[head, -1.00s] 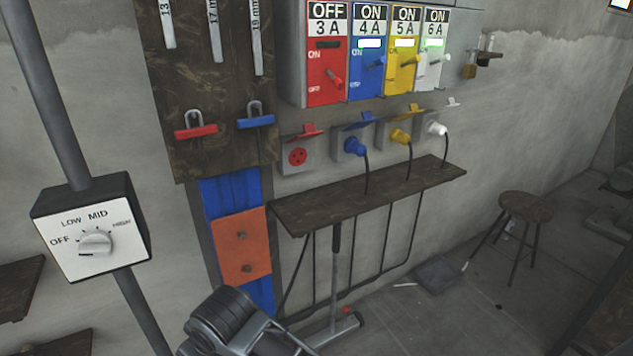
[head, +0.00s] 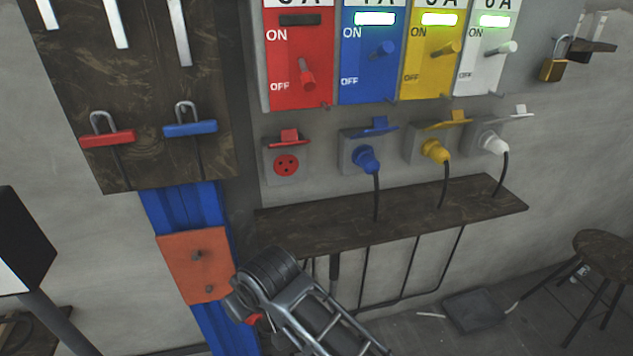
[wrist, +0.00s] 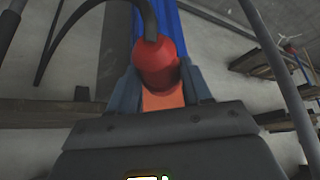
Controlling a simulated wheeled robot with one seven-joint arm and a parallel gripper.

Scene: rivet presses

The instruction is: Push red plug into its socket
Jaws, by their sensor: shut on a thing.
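The red plug (wrist: 157,65) sits between the fingers of my gripper (wrist: 158,86) in the wrist view, with its dark cable curving up and left. My gripper is shut on it. In the head view my gripper is low, left of centre, largely hidden by my wrist; a bit of red (head: 252,319) shows there. The red socket (head: 286,165) is on the wall above and right of my gripper, clearly apart from it. Its red lid (head: 290,136) is raised and its holes are bare. The red switch panel (head: 297,67) above has a dark lamp.
A wooden shelf (head: 400,213) juts out below the sockets. Blue (head: 367,160), yellow (head: 435,151) and white (head: 492,142) plugs sit in neighbouring sockets, cables hanging. An orange plate (head: 196,265) is on the wall at left. A stool (head: 605,245) stands at right.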

